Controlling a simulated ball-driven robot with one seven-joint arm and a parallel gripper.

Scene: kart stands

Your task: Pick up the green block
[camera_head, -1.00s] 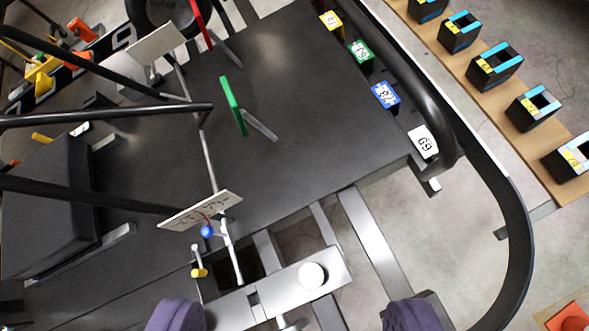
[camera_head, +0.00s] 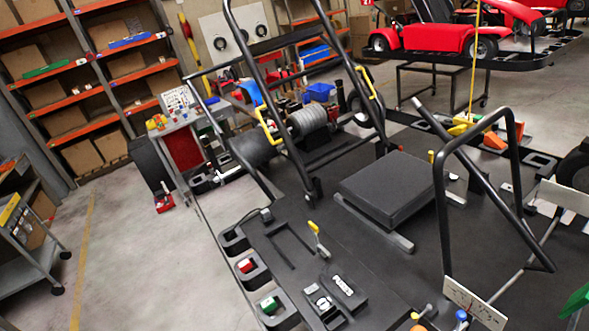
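A small green block (camera_head: 269,304) sits in a dark square holder near the bottom of the picture, left of centre. Only its top and part of one side show above the holder. A red block (camera_head: 246,265) sits in a like holder just behind it. A green plate (camera_head: 578,300) is cut off by the right edge. My gripper is not in view, so its state cannot be seen here.
The dark kart platform (camera_head: 400,270) carries black bars, a black seat pad (camera_head: 393,188) and a yellow-tipped lever (camera_head: 316,235). A white gauge plate (camera_head: 474,303) stands at bottom right. A worktable (camera_head: 190,116) and orange shelves (camera_head: 75,98) stand behind.

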